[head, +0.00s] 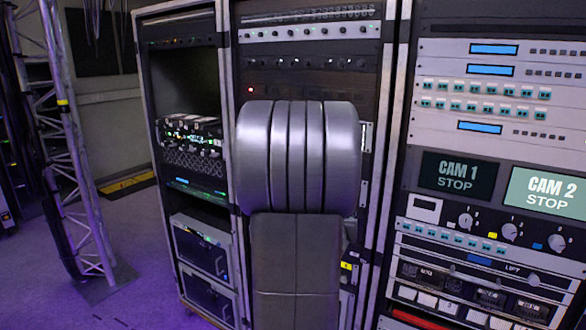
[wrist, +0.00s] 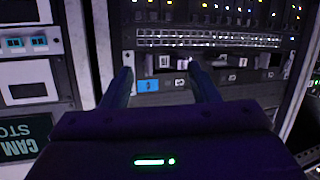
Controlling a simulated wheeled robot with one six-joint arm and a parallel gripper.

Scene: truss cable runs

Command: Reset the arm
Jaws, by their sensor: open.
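My gripper (wrist: 159,70) shows in the wrist view, its two dark fingers apart. I see nothing held between them. Beyond the fingertips is a rack panel (wrist: 230,75) with a row of small sockets and a blue label (wrist: 148,86). I cannot tell whether the fingertips touch it. In the head view my own grey arm fills the middle and hides part of the centre rack (head: 305,75). My gripper is hidden there.
A truss column (head: 75,150) stands at the left, with a dark cable running down it. An open-fronted rack (head: 188,85) stands left of centre. A control rack with a CAM 1 screen (head: 457,177) and a CAM 2 screen (head: 545,193) is at the right. Floor (head: 125,235) is clear between truss and racks.

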